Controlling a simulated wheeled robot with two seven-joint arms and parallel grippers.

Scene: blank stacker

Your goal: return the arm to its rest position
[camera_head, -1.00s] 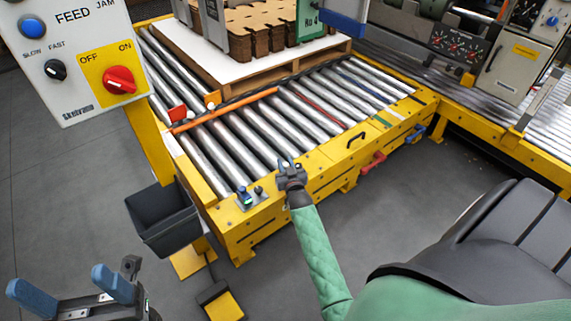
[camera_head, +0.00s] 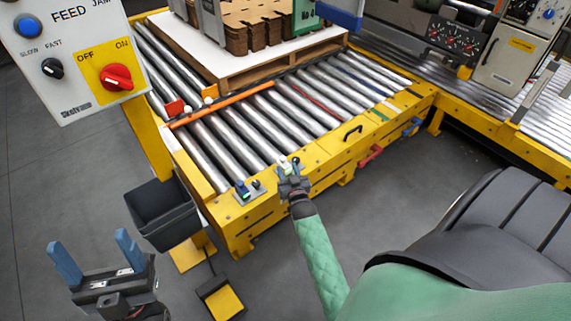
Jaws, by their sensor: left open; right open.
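My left gripper (camera_head: 95,262) is at the lower left, above the grey floor. Its two blue fingers point up and stand wide apart, with nothing between them. My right arm (camera_head: 320,262), in a green quilted sleeve, reaches up from the bottom of the picture.
A control box (camera_head: 75,88) with a red switch hangs at the upper left. A dark bin (camera_head: 160,212) and a yellow pedal (camera_head: 222,304) stand between my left gripper and the conveyor. A pallet (camera_head: 290,62) with brown stacks sits on the rollers. Open floor (camera_head: 420,180) lies right.

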